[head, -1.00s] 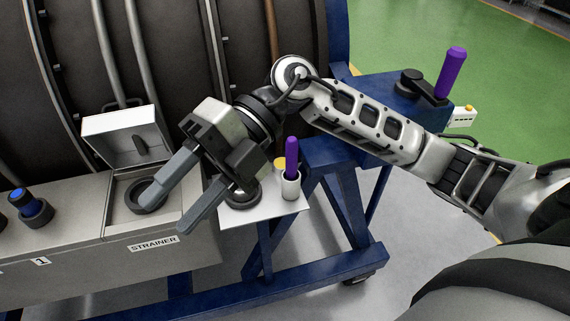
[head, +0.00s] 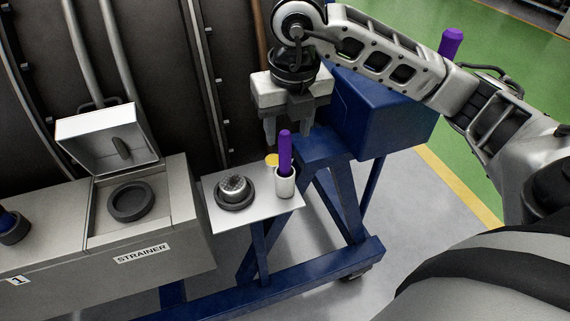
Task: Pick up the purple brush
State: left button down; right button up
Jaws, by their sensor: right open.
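A purple brush handle (head: 285,148) stands upright in a small white cup (head: 285,183) on a white shelf (head: 236,221). Its lower end is hidden in the cup. My right gripper (head: 288,133) points down, open and empty, with its fingers just above and seemingly behind the handle's top; I cannot tell whether they touch it. Another purple handle (head: 451,42) shows at the upper right, partly hidden by my right arm. My left gripper is out of view.
A round metal strainer part (head: 235,188) sits left of the cup, and a yellow cap (head: 272,160) shows behind it. The strainer box (head: 170,205) with its lid raised is further left. A blue stand (head: 335,190) and dark engine casing are close behind.

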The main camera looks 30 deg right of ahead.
aim_at(285, 148)
jog(key=shift+w+d+f+p, duration=0.15)
jog(key=shift+w+f, duration=0.15)
jog(key=shift+f, duration=0.8)
jog(key=shift+w+f+p, duration=0.1)
jog(key=shift+w+f, duration=0.15)
jog(key=shift+f, duration=0.85)
jog(key=shift+w+d+f+p, duration=0.15)
jog(key=shift+w+f, duration=0.15)
jog(key=shift+f, duration=0.8)
jog(key=shift+a, duration=0.1)
grip_shut()
